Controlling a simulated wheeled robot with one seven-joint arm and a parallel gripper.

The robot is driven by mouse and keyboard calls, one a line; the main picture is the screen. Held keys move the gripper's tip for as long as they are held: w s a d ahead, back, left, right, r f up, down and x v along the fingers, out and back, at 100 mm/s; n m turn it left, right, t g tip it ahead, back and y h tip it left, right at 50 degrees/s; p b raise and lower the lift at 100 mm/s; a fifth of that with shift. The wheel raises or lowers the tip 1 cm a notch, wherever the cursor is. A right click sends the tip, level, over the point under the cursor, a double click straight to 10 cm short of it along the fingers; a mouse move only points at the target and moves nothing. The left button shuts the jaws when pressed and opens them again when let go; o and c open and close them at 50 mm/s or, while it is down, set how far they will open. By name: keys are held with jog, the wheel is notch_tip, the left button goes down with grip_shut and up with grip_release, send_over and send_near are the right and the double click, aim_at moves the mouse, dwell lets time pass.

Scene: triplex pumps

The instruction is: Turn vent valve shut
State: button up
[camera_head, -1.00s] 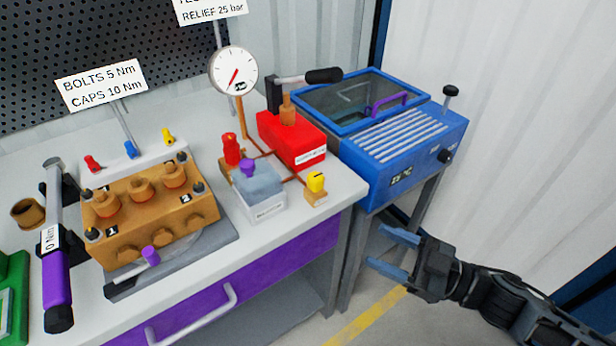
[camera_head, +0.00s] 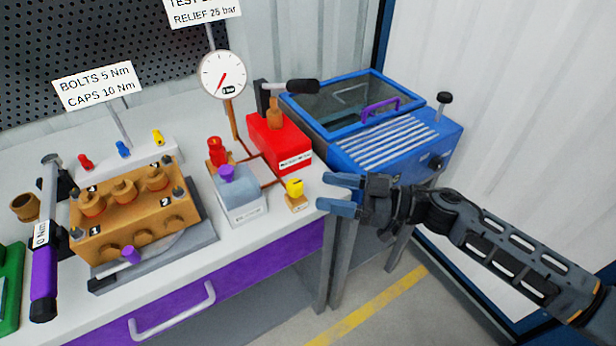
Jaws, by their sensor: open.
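A small valve with a yellow knob (camera_head: 295,187) on a tan block (camera_head: 297,203) stands at the bench's front right; no readable label marks it as the vent valve. Another valve with a red knob (camera_head: 215,145) stands farther back, left of the red hand pump (camera_head: 280,143). My gripper (camera_head: 324,191) is open and empty, its blue fingers pointing left toward the yellow knob. A small gap seems to separate the fingertips from the knob, and nothing is between them.
A grey block (camera_head: 240,205) with a purple knob sits left of the yellow valve. A pressure gauge (camera_head: 223,75) stands behind. A blue cabinet (camera_head: 410,150) with a clear lid is close behind my gripper. The pump body (camera_head: 130,220) occupies the bench's left.

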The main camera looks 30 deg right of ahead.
aim_at(295, 183)
jog(key=shift+p+x, duration=0.55)
jog(key=shift+x, duration=3.35)
jog(key=shift+w, duration=0.1)
jog(key=c, duration=0.9)
jog(key=shift+c, duration=0.2)
